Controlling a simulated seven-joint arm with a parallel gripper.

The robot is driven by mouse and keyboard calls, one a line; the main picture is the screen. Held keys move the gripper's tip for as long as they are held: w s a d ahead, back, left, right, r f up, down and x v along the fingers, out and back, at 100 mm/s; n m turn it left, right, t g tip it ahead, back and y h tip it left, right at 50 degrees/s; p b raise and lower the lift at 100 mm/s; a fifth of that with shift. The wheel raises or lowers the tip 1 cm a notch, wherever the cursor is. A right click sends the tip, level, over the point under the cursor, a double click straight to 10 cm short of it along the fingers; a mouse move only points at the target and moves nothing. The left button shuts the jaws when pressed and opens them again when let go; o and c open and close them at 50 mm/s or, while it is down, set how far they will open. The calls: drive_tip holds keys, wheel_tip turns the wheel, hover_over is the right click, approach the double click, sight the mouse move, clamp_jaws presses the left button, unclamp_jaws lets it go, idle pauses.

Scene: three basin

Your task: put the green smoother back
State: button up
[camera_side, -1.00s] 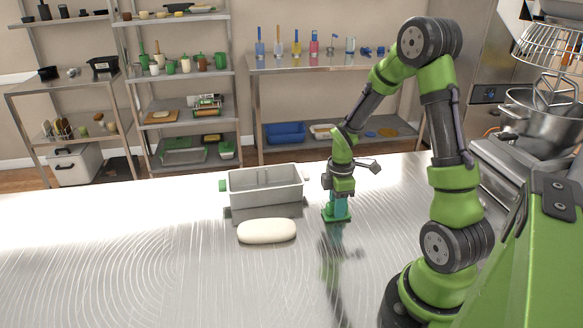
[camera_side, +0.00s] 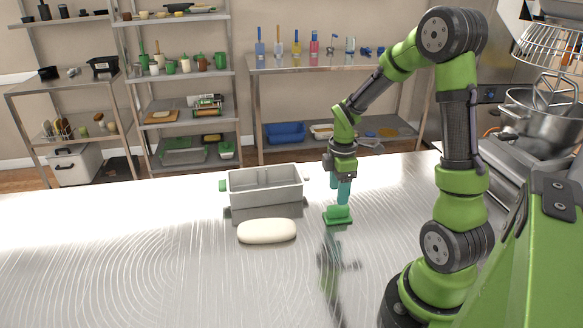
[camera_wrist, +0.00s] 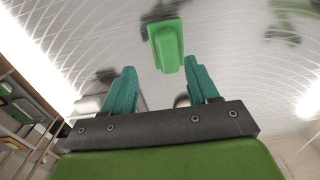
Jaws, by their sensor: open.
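The green smoother (camera_side: 338,215) stands on the metal table, right of the grey basin, with its flat base down and its grip up. It also shows in the wrist view (camera_wrist: 166,45), beyond my fingertips and between their lines. My gripper (camera_side: 341,197) is above the smoother, apart from it, pointing down. Its two teal fingers are open and empty, as the wrist view (camera_wrist: 161,82) also shows.
The grey basin (camera_side: 265,187) stands on the table to the left, with a pale dough loaf (camera_side: 267,231) in front of it. The table's left and front areas (camera_side: 120,270) are clear. Shelves (camera_side: 185,130) stand behind. A mixer bowl (camera_side: 540,120) is at right.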

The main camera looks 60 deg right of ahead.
wheel_tip(320, 180, up, 6)
drive_tip(key=r, duration=0.1)
drive_tip(key=s+a+r+m+t, duration=0.1)
drive_tip(key=a+r+m+t, duration=0.1)
drive_tip(key=a, duration=0.5)
drive_tip(key=s+a+r+m+t+y, duration=0.1)
drive_tip(key=s+a+r+m+t, duration=0.1)
drive_tip(key=a+r+m, duration=0.3)
drive_tip(key=s+a+r+m+t+y, duration=0.1)
drive_tip(key=s+a+r+m+t, duration=0.1)
drive_tip(key=a+m, duration=0.4)
drive_tip(key=a+r+t, duration=0.1)
drive_tip(key=a, duration=0.2)
drive_tip(key=shift+s+r, duration=0.2)
drive_tip(key=shift+r, duration=0.15)
